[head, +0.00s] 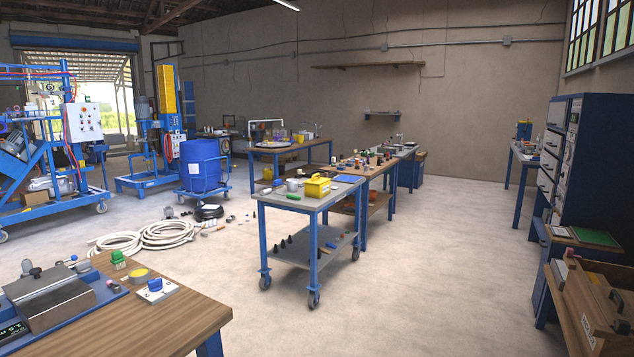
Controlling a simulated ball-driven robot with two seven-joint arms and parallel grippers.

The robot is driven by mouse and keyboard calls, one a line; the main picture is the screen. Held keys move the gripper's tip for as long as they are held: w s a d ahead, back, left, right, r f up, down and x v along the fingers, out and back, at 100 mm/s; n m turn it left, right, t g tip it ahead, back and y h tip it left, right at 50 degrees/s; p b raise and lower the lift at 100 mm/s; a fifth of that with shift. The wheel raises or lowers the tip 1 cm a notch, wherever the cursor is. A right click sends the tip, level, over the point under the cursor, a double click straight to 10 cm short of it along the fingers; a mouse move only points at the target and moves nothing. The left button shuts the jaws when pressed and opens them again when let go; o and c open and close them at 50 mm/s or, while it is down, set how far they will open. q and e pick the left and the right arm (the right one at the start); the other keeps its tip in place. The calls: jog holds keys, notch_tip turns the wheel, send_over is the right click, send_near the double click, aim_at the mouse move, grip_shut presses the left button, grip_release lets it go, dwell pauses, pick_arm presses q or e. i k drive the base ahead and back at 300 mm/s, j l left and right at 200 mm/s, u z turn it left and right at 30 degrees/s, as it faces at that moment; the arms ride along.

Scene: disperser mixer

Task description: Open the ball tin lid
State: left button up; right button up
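I cannot tell for certain which thing is the ball tin. A small round container with a yellow top (139,274) stands on the wooden bench at the lower left. On the wheeled trolley are a yellow box (317,186) with a dark handle on top and a small grey round container (292,185) to its left. At this size I cannot tell whether any lid is open or shut. Neither of my grippers shows in the head view.
The wooden bench (185,318) holds a metal box (57,299) and a white plate with a blue part (156,290). The grey trolley (273,197) stands mid-floor, with coiled hoses (172,235) left of it. Clear floor (430,265) lies right of the trolley. A blue cabinet (596,160) stands right.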

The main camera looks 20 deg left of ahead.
aim_at(315, 180)
jog(key=i+j+u, duration=0.15)
jog(key=i, duration=0.25)
jog(key=i+j+u, duration=0.15)
jog(key=i, duration=0.25)
jog(key=i+z, duration=0.1)
jog(key=i, duration=0.6)
jog(key=i+j+z, duration=0.15)
jog(key=i, duration=0.55)
jog(key=i+u, duration=0.3)
jog(key=i, duration=0.3)
jog(key=i+u, duration=0.35)
jog(key=i, duration=0.25)
